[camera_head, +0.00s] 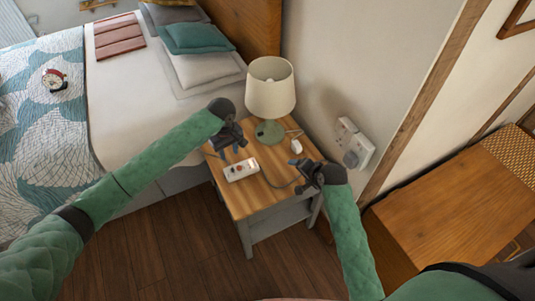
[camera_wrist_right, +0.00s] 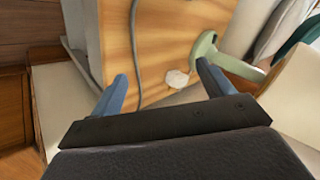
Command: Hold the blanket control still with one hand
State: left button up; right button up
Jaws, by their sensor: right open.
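A white box with dark openings and a red spot (camera_head: 241,170) lies on the wooden nightstand (camera_head: 262,203). A smaller white piece (camera_head: 296,146) lies near the lamp and also shows in the right wrist view (camera_wrist_right: 178,78). I cannot tell for sure which is the blanket control. My left gripper (camera_head: 232,150) is above the nightstand's left side, just behind the box, and looks open and empty. My right gripper (camera_head: 298,175) is at the nightstand's right side, open and empty. In the right wrist view its blue fingers (camera_wrist_right: 162,88) are apart, with a grey cord beyond them.
A lamp with a cream shade (camera_head: 270,88) and green base stands at the nightstand's back. A grey cord (camera_head: 275,184) crosses the top. A wall socket with plugs (camera_head: 352,145) is at right. The bed (camera_head: 130,110) is left; a wooden cabinet (camera_head: 455,205) is right.

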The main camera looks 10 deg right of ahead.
jog(key=w+a+r+m+y, duration=0.1)
jog(key=w+r+m, duration=0.1)
jog(key=w, duration=0.3)
jog(key=m+g+y, duration=0.2)
jog(key=g+y, duration=0.4)
jog(key=g, duration=0.2)
send_near(254, 163)
jog(key=a+f, duration=0.1)
jog(key=f, duration=0.1)
jog(key=a+f, duration=0.2)
jog(key=shift+s, duration=0.2)
jog(key=shift+w+f+m+g+y, duration=0.15)
jog(key=shift+w+m+g+y, duration=0.15)
jog(key=shift+w+g+y, duration=0.35)
jog(key=shift+w+d+r+m+g+y, duration=0.15)
jog(key=shift+w+d+m+g+y, duration=0.2)
jog(key=shift+g, duration=0.35)
jog(key=shift+w+d+r+m+g+y, duration=0.15)
jog(key=shift+g+y, duration=0.25)
jog(key=shift+g, duration=0.25)
jog(key=shift+x, duration=3.85)
jog(key=shift+f, duration=0.1)
jog(key=c, duration=1.1)
